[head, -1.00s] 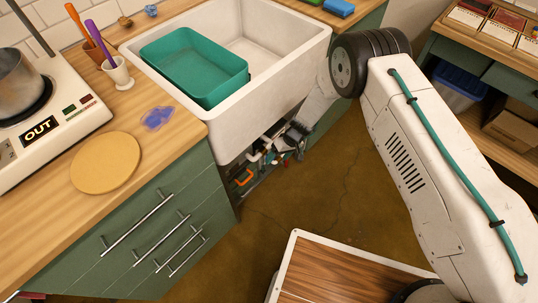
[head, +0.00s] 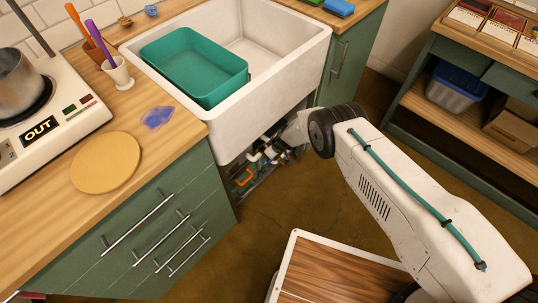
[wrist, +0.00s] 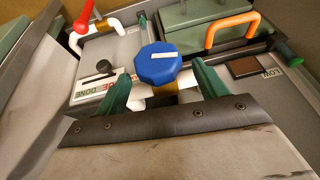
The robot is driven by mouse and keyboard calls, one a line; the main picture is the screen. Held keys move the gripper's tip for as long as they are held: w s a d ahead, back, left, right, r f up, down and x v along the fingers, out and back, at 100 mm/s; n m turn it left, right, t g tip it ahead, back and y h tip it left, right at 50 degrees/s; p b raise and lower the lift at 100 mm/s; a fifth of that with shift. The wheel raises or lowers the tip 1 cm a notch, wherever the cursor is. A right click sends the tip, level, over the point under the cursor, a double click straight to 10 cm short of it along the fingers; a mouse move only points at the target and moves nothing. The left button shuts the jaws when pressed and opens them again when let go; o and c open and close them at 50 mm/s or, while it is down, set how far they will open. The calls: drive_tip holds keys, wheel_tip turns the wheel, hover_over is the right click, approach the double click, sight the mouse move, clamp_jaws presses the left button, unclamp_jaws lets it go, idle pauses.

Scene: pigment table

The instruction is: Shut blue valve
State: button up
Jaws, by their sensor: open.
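The blue valve (wrist: 158,64) shows in the wrist view as a faceted blue knob with a white bar across its top, on a brass-coloured stem. My gripper (wrist: 160,80) is open, with one green finger on each side of the knob's near part. I cannot tell whether either finger touches it. In the head view my arm reaches under the sink, and the blue valve cannot be made out there.
An orange handle (wrist: 232,28), a red lever (wrist: 82,18) with white pipe, and a black knob (wrist: 104,67) surround the valve. The white sink (head: 225,125) overhangs the opening, beside green drawers (head: 150,225).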

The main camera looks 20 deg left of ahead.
drive_tip(key=shift+a+f, duration=0.2)
drive_tip(key=shift+f, duration=0.35)
drive_tip(key=c, duration=0.9)
drive_tip(key=shift+w+d+g+y, duration=0.1)
drive_tip(key=shift+w+g+y, duration=0.15)
drive_tip(key=shift+g, duration=0.45)
drive_tip(key=shift+c, duration=0.2)
drive_tip(key=shift+m+g+y, duration=0.3)
drive_tip(key=shift+g+y, duration=0.05)
drive_tip(key=shift+g, duration=0.25)
drive_tip(key=o, duration=0.9)
drive_tip(key=shift+o, duration=0.2)
